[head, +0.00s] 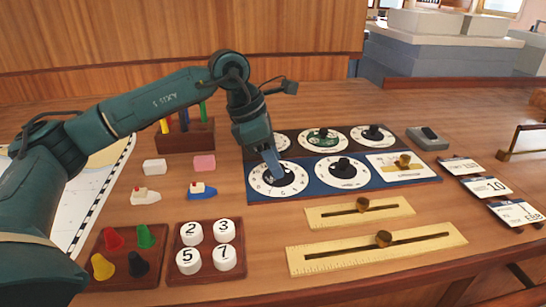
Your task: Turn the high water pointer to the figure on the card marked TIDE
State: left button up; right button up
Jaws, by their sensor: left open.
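A blue board (312,189) carries white round dials with dark knobs. My left gripper (273,168) is open and points down over the front-left dial (292,185), covering part of its knob. I cannot tell whether the fingers touch the knob. A second dial (342,183) with a black knob is to its right. The dial labels are too small to read, so I cannot tell which one is high water. Three cards lie at the right: a far card (461,166), a middle card (497,186) showing 10, and a near card (530,217). Their headings are not legible.
A dark board (296,133) with more dials lies behind. Two brass slider plates (320,217) (310,265) lie in front. Number discs (191,232), coloured pegs (146,236), small boats (201,191) and a pen rack (190,138) stand left. A grey block (427,138) is back right.

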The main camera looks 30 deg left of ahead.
pick_arm(q)
jog(key=shift+c, duration=0.3)
grip_shut()
jog(key=shift+n, duration=0.4)
jog(key=shift+s+d+f+n+t+b, duration=0.1)
jog(key=shift+n+t+b, duration=0.4)
jog(key=shift+n, duration=0.4)
jog(key=shift+s+d+n+t+y+b, duration=0.1)
jog(key=shift+n+t+y+b, duration=0.2)
jog(key=shift+n+y+b, duration=0.85)
jog(key=shift+n+h+p, duration=0.35)
jog(key=shift+n+p, duration=0.1)
jog(key=shift+n, duration=0.1)
jog(key=shift+o, duration=0.3)
grip_release()
